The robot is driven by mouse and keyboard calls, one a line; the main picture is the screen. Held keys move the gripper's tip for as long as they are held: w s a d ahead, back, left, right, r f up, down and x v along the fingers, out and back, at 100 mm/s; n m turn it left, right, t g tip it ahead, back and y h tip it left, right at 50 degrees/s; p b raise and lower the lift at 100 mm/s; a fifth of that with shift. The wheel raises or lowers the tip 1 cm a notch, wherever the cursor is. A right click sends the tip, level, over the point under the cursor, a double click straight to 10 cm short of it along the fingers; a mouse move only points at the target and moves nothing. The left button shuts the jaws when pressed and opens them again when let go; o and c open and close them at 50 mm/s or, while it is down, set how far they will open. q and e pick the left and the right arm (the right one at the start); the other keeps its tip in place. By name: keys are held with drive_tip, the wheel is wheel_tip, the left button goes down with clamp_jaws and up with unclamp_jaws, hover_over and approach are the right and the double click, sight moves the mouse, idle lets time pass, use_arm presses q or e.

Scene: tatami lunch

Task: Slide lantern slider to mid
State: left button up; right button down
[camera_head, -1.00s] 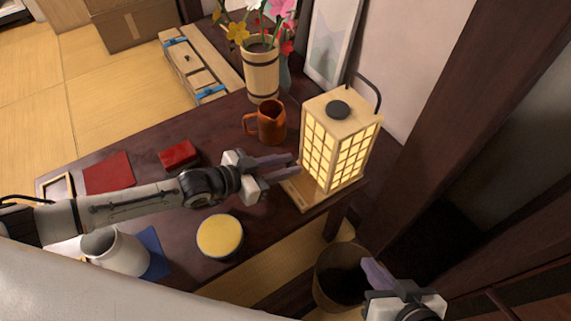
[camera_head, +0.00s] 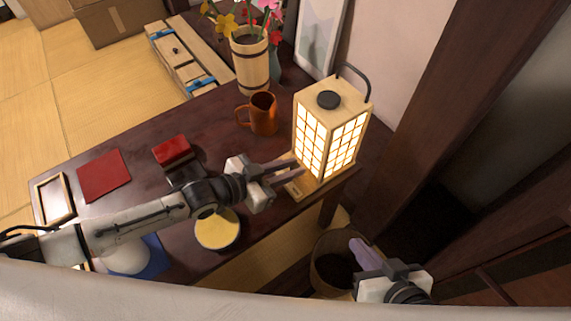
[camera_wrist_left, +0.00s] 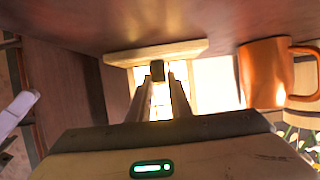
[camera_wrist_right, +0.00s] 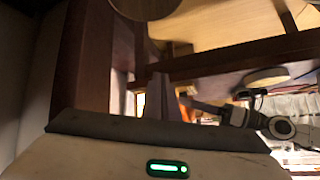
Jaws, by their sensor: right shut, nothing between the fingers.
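The lantern (camera_head: 347,141) stands upright at the right end of the dark table, its paper panels glowing brightly. Its wooden base (camera_head: 309,187) extends in front of it. My left gripper (camera_head: 294,172) is at this base, its fingers apart. In the left wrist view a small dark knob (camera_wrist_left: 157,70), seemingly the slider, shows between the fingertips (camera_wrist_left: 160,76), nearer the left one. I cannot tell whether they touch it. The slider is hidden by the fingers in the head view. My right gripper (camera_head: 360,247) is shut and empty, over a bin right of the table.
An orange mug (camera_head: 264,114) stands left of the lantern, with a wooden flower vase (camera_head: 252,66) behind it. A red box (camera_head: 171,150) and a yellow-topped round container (camera_head: 217,231) are near my left arm. The bin (camera_head: 327,268) is below my right gripper.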

use_arm(q)
drive_tip(key=o, duration=0.4)
drive_tip(key=shift+c, duration=0.2)
drive_tip(key=shift+a, duration=0.1)
